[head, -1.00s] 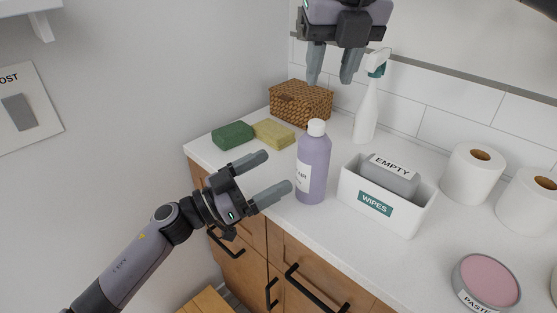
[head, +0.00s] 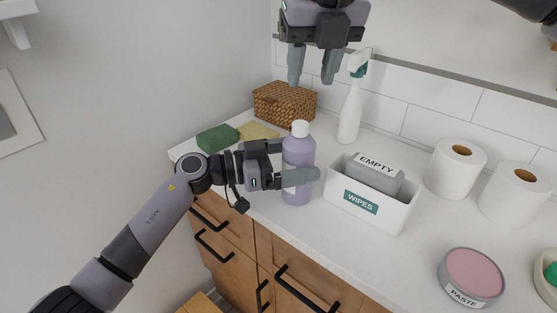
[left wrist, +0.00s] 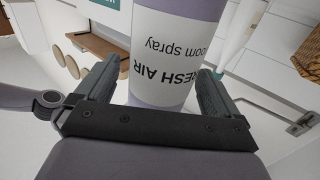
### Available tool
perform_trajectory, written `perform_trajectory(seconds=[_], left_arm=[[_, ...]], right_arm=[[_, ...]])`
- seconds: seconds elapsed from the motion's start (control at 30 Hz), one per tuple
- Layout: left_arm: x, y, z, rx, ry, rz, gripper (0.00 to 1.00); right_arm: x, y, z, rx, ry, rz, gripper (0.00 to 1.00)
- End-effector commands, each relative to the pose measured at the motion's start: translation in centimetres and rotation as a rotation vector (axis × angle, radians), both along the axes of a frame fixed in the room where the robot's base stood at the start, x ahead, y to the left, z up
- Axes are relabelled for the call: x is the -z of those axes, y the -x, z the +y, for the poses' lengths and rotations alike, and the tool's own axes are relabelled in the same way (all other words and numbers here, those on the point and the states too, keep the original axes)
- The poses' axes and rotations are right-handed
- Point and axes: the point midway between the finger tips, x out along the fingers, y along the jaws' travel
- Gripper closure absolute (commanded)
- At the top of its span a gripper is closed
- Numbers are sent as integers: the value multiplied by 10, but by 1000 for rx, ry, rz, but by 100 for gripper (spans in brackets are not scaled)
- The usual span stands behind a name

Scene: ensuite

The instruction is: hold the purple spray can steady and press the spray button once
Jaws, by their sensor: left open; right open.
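The purple spray can (head: 298,150) stands upright on the white counter, with a white cap (head: 300,128) on top. In the left wrist view its label (left wrist: 170,55) reads "FRESH AIR" and "room spray". My left gripper (head: 300,172) is open around the can's body, one finger in front of it and the other mostly hidden behind it. In the left wrist view the can is between the two fingers, with a gap beside each. My right gripper (head: 312,80) is open and empty, pointing down above and behind the can.
A white wipes box (head: 375,210) stands just right of the can. A wicker basket (head: 284,104), a green sponge (head: 217,138), a yellow sponge (head: 258,132) and a white spray bottle (head: 349,112) are behind. Paper rolls (head: 455,170) and a paste tin (head: 472,277) stand right.

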Motion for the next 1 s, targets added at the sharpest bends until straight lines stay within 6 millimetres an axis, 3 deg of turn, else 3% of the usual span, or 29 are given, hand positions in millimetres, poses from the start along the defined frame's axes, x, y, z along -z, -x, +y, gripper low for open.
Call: perform_trajectory(seconds=[0.4,0.6,0.63,0.7,0.77,1.0], left_arm=[[0,-3,-8,0,0,-1,7],[0,-3,-8,-1,0,-1,68],[0,-3,-8,-1,0,-1,68],[0,-3,-8,-1,0,-1,68],[0,-3,-8,-1,0,-1,68],[0,-3,-8,-1,0,-1,68]], right_arm=[[0,0,0,0,0,0,57],[0,0,0,0,0,0,57],[0,0,0,0,0,0,61],[0,0,0,0,0,0,84],[0,0,0,0,0,0,100],[0,0,0,0,0,0,100]])
